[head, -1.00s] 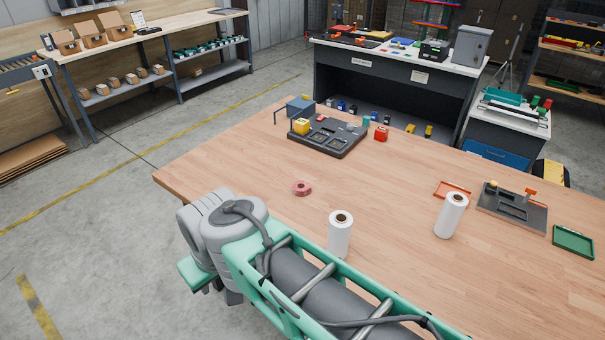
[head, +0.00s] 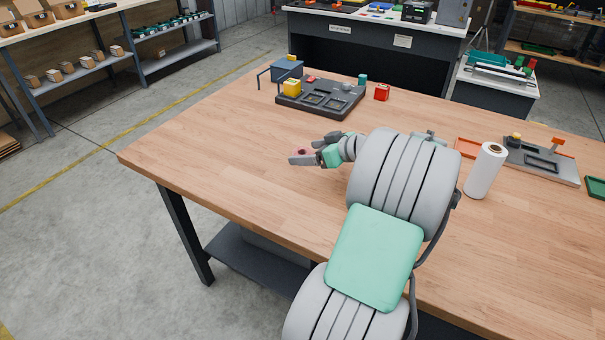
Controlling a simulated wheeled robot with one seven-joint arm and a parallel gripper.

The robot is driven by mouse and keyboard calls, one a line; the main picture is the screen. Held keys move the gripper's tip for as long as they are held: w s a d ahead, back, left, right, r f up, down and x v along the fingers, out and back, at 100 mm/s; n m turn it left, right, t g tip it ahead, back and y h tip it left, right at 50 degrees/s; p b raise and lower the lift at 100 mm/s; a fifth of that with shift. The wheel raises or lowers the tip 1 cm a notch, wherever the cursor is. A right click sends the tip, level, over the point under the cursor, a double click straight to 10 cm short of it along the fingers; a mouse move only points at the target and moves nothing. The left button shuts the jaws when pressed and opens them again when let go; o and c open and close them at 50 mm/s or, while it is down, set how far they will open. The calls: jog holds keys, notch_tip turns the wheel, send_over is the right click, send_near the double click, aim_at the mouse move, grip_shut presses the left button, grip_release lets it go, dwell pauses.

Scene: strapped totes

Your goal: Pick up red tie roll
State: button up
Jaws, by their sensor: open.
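The red tie roll (head: 300,151) lies on the wooden table (head: 220,140), left of the middle in the head view. It is small and partly hidden by my gripper. My gripper (head: 303,153) reaches in from the right, fingers pointing left. Its fingers are apart, one on the near side of the roll and one on the far side as seen here. I cannot tell whether they touch the roll or how high they are above the table.
A dark tray (head: 320,113) with a yellow block stands behind the roll, with a red block (head: 382,92) nearby. A white roll (head: 486,170) stands upright at the right, near an orange tray (head: 468,147). The table is clear left of the roll.

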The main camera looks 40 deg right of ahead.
aim_at(302, 152)
jog(key=shift+t+h, duration=0.3)
jog(key=shift+t, duration=0.4)
jog(key=s+d, duration=0.1)
jog(key=d, duration=0.1)
jog(key=s+d+f, duration=0.1)
jog(key=d, duration=0.1)
jog(key=shift+s, duration=0.2)
jog(key=x, duration=0.7)
jog(key=shift+w+a+f, duration=0.1)
jog(key=shift+w+a, duration=0.05)
jog(key=shift+a, duration=0.15)
jog(key=shift+c, duration=0.3)
jog(key=c, duration=1.4)
